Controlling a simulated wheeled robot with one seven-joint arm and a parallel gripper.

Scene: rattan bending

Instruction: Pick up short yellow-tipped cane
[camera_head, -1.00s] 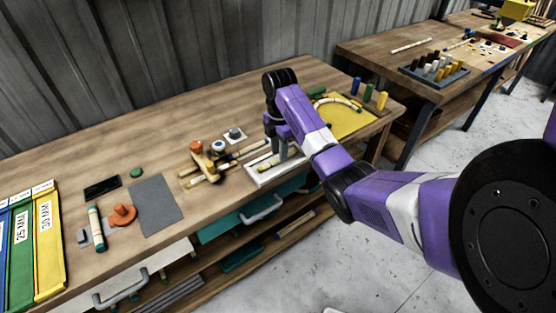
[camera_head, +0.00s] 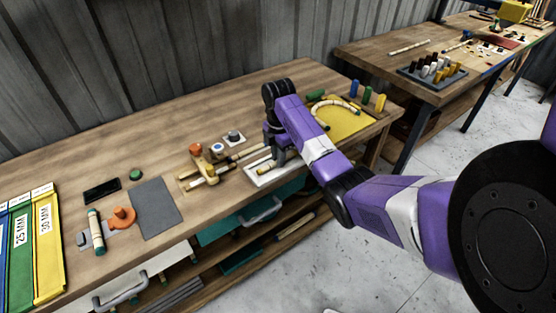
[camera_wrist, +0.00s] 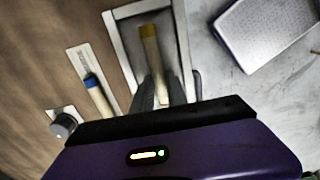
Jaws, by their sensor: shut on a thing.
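The short yellow-tipped cane (camera_wrist: 152,58) lies along the white-rimmed tray (camera_wrist: 116,50) in the wrist view, its yellow end pointing away from my gripper. My gripper (camera_wrist: 161,88) is shut on the cane, with one dark finger on each side of it. In the head view my gripper (camera_head: 279,156) is low over the tray (camera_head: 252,182) near the bench's front edge. A pale end of the cane (camera_head: 264,170) shows to the left of the fingers. I cannot tell whether the cane is clear of the tray floor.
A blue-tipped cane (camera_wrist: 96,92) lies beside the tray. A wooden jig with an orange knob (camera_head: 196,149) stands to the left. A yellow board (camera_head: 350,125) with a bent cane lies to the right. A grey mat (camera_head: 155,207) and labelled racks (camera_head: 45,240) are farther left.

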